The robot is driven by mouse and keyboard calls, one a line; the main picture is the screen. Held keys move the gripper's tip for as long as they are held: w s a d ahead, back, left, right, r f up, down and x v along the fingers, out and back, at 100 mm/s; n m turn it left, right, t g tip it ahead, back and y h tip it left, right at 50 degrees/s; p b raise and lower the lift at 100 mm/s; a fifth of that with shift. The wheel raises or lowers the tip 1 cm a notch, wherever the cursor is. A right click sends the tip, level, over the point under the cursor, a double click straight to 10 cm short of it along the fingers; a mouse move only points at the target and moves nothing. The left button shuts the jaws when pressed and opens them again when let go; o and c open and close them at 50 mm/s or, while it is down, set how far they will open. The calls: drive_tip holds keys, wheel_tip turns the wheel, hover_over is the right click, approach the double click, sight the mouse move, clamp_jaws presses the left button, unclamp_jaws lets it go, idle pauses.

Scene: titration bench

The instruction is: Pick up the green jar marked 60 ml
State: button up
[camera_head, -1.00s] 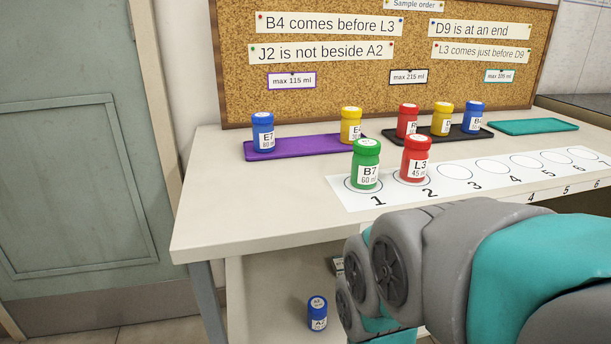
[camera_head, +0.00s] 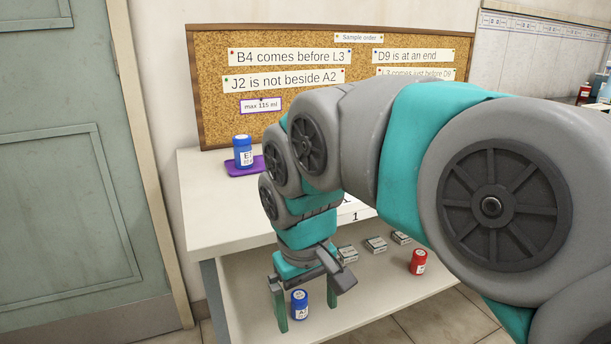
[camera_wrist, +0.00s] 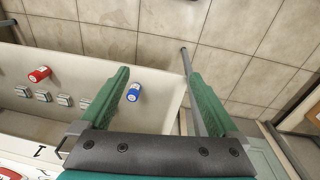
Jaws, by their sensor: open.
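The green jar does not show in either view now; in the head view my arm covers much of the bench top. My gripper (camera_head: 307,318) points down, open and empty, in front of the bench at lower shelf height in the picture. A blue jar (camera_head: 300,305) on the lower shelf appears between its fingers.
A blue jar (camera_head: 243,151) stands on the purple tray (camera_head: 240,169). The lower shelf (camera_head: 355,300) holds a red jar (camera_head: 418,262) and several small boxes (camera_head: 376,244). Part of a red jar (camera_wrist: 8,173) shows at the wrist view's corner. The door is at left.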

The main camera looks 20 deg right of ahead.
drive_tip(key=w+d+r+t, duration=0.1)
drive_tip(key=w+d+r, duration=0.1)
drive_tip(key=w+r, duration=0.2)
drive_tip(key=w+d+r+m+t, duration=0.1)
drive_tip(key=w+d+r, duration=0.1)
drive_tip(key=w+r, duration=0.2)
drive_tip(key=w+d+r+m, duration=0.1)
drive_tip(key=w+r, duration=0.4)
drive_tip(key=w, duration=0.3)
drive_tip(key=shift+w+d+t, duration=0.3)
drive_tip(key=shift+d+t, duration=0.1)
drive_tip(key=w+d+r+m+h, duration=0.1)
drive_tip(key=w+d+r+m, duration=0.4)
drive_tip(key=d, duration=0.5)
drive_tip(key=shift+n+t, duration=0.3)
drive_tip(key=shift+w+a+p+x, duration=0.1)
drive_tip(key=shift+w+x, duration=0.1)
drive_tip(key=shift+x, duration=1.25)
drive_tip(key=shift+w+a+p+x, duration=0.15)
drive_tip(key=shift+w+x, duration=0.1)
drive_tip(key=shift+x, duration=1.25)
drive_tip(key=shift+w+a+p+x, duration=0.1)
drive_tip(key=shift+w+x, duration=0.1)
drive_tip(key=shift+x, duration=1.25)
drive_tip(key=shift+r, duration=0.2)
drive_tip(key=c, duration=1.5)
drive_tip(key=shift+r, duration=0.1)
